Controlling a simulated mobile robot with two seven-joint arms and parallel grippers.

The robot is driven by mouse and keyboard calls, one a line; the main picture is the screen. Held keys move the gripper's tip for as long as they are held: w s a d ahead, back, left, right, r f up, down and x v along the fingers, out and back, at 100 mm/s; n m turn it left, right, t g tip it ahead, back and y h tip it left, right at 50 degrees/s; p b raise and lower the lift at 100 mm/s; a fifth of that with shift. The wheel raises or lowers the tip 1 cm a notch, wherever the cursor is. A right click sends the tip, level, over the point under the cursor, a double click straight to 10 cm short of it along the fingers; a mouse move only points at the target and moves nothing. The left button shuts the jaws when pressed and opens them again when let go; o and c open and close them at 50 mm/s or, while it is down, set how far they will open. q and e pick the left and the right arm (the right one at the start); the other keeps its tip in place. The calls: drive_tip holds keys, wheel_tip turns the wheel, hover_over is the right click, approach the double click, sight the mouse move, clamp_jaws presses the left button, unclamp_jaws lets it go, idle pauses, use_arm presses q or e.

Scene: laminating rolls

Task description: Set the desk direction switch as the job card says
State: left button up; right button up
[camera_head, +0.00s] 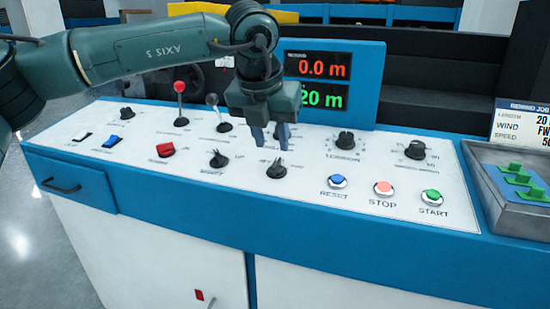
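My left gripper (270,144) hangs over the middle of the desk, fingers pointing down with a small gap between them and nothing visible held. Just below its fingertips is a black selector knob (273,170); whether they touch it I cannot tell. Its label is partly hidden and too small to read, so I cannot be sure it is the direction switch. A similar black knob (217,160) is to its left. The job card (521,124) at the right edge reads "REWIND JOB", with WIND starting "FW" before the frame cuts it off. My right gripper is not in view.
A display (318,80) reads 0.0 m and 20 m. A grey tray (490,185) holds green pieces.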

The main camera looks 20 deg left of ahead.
sight(276, 162)
use_arm(q)
drive_tip(key=x, duration=0.5)
drive_tip(key=shift+w+f, duration=0.15)
drive_tip(key=shift+f, duration=0.15)
drive_tip(key=shift+c, duration=0.4)
clamp_jaws()
